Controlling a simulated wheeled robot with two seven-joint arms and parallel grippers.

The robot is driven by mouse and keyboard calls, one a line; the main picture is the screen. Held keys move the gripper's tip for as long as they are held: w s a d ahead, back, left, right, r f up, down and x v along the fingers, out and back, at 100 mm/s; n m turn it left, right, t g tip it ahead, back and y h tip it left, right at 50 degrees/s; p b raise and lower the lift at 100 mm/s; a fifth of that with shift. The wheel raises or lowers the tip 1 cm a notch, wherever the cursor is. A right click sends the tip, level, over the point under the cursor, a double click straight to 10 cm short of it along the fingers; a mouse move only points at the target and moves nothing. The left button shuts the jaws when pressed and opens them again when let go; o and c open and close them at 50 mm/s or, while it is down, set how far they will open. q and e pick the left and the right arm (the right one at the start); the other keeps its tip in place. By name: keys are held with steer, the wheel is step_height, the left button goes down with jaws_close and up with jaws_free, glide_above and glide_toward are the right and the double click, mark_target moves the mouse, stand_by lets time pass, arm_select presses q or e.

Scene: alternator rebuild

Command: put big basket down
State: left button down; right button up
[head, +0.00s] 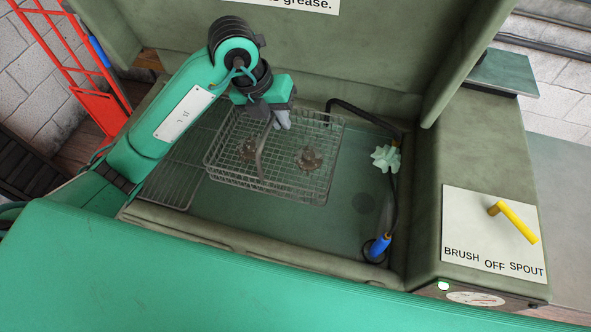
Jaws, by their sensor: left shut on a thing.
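The big basket (310,187) is a wire mesh basket inside the green wash basin, left of its middle. Two brownish metal parts lie in it, one at the left (247,150) and one at the right (310,158). My left gripper (274,124) reaches in from the left above the basket's far side. I cannot tell whether the basket's underside touches the surface below. My right gripper is not in view.
A wire rack (168,185) lies at the basin's left. The basin floor (335,225) is clear in front and right of the basket. A yellow lever (516,224) stands on the right ledge.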

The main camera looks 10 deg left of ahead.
mark_target(279, 155)
arm_select(q)
step_height(279, 155, down, 14)
steer(key=shift+s+r+p, duration=0.1)
steer(key=shift+r+p, duration=0.15)
steer(key=shift+p, duration=0.8)
step_height(279, 155, down, 5)
steer(key=shift+f+p, duration=0.1)
steer(key=shift+p, duration=0.3)
steer(key=c, duration=1.5)
jaws_free()
steer(key=shift+f, duration=0.1)
